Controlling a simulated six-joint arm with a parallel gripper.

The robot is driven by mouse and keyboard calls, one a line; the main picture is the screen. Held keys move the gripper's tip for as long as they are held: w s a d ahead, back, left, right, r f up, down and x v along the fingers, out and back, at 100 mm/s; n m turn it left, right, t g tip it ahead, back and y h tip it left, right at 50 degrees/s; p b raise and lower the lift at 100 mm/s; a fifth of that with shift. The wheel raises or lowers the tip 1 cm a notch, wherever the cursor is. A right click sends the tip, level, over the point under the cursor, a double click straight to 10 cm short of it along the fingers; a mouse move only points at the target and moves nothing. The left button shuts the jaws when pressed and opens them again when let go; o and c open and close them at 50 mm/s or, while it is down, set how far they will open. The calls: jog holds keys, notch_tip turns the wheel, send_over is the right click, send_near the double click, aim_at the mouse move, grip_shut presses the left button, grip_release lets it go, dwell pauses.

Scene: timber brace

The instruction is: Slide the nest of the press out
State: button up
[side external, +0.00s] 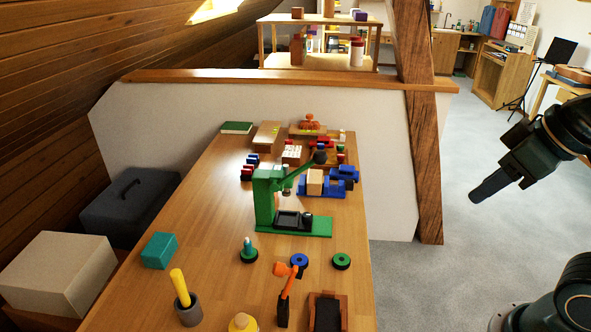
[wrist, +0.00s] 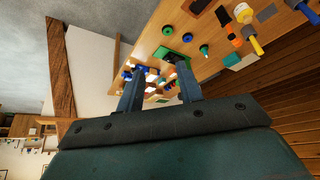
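The green press (side external: 264,200) stands upright on the table. It has a flat green base, a column and an arm with a dark ball-ended lever (side external: 320,157). The nest (side external: 288,220) is a black tray with a dark knob (side external: 308,219), low on the base in front of the column; how far in it sits is hard to tell. My gripper (side external: 478,195) is in the air right of the table, well away from the press. In the wrist view its two fingers (wrist: 161,72) are apart with nothing held, and the press (wrist: 176,56) shows partly beyond them.
On the wooden table (side external: 210,215), blue-and-wood blocks (side external: 325,184) stand behind the press. A slanted timber post (side external: 422,130) rises behind the table's right edge. Open floor lies right.

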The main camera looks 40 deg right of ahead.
jog(key=shift+o, duration=0.2)
jog(key=shift+o, duration=0.8)
jog(key=w+d+f+n, duration=0.1)
jog(key=w+f+n, duration=0.1)
jog(key=w, duration=1.2)
jog(key=w+d+f+n, duration=0.2)
jog(key=w, duration=1.1)
jog(key=w+d+f+n+y, duration=0.1)
jog(key=w+d+f+y, duration=0.1)
jog(key=w+f, duration=1)
jog(key=a+f+n+g, duration=0.1)
jog(key=a+f, duration=0.2)
jog(key=f, duration=0.6)
jog(key=shift+a+f+g, duration=0.3)
jog(key=shift+f+g, duration=0.05)
jog(key=shift+g, duration=0.05)
jog(key=shift+s+f, duration=0.1)
